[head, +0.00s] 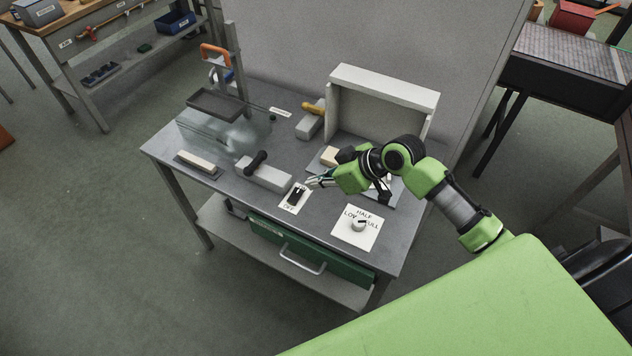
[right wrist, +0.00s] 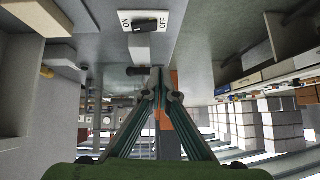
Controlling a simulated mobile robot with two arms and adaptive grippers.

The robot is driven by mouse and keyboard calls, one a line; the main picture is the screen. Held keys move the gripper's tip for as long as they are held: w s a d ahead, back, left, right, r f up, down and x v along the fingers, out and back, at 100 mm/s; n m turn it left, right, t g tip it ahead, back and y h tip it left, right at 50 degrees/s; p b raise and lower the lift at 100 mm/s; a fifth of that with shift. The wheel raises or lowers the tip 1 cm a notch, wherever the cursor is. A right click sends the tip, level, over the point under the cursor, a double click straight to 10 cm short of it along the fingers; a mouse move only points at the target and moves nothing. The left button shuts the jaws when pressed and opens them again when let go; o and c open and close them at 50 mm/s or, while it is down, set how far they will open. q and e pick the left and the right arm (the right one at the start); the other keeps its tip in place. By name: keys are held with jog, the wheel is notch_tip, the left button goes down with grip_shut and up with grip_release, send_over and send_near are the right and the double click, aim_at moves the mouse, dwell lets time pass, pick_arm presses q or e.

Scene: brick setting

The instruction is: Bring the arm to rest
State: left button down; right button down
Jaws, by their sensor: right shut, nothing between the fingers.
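My right arm (head: 405,168) reaches in from the right over the grey workbench (head: 235,205). My right gripper (head: 312,183) is shut and empty, close to a white switch plate with a black rocker (head: 296,196). In the right wrist view the two fingers of the right gripper (right wrist: 157,75) meet at the tips. The switch plate, marked ON and OFF (right wrist: 144,21), shows above them in that view. I cannot tell whether the fingertips touch the plate. My left gripper is not in view.
A dial plate (head: 357,227) marked LOW, HALF and FULL lies at the bench's front right. A grey block with a black handle (head: 264,173), a clear guard (head: 215,132) and a white-edged hood (head: 385,88) stand on the bench. A green drawer (head: 305,256) is below.

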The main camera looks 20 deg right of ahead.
dwell(0.4)
jog(key=s+a+f+m+g+h, duration=0.1)
jog(key=s+a+f, duration=0.15)
jog(key=s, duration=0.35)
jog(key=s+a+f+g+h, duration=0.1)
jog(key=s+a+f, duration=0.1)
jog(key=s+f, duration=0.35)
jog(key=s+d+r+m+g+h, duration=0.1)
jog(key=s+d+m+h, duration=0.1)
jog(key=s, duration=0.6)
jog(key=s+d+r+m+h, duration=0.1)
jog(key=s+r+m+h, duration=0.1)
jog(key=s, duration=0.5)
notch_tip(320, 180, down, 29)
jog(key=s+g+b, duration=0.1)
jog(key=s+b, duration=0.1)
jog(key=b, duration=0.1)
jog(key=s+d+f+g+b, duration=0.1)
jog(key=s+d+f+b, duration=0.1)
jog(key=s+f, duration=1.4)
notch_tip(320, 180, down, 3)
jog(key=shift+s+d+f+g+b, duration=0.2)
jog(key=shift+s+d+g+b, duration=0.15)
jog(key=shift+d, duration=0.35)
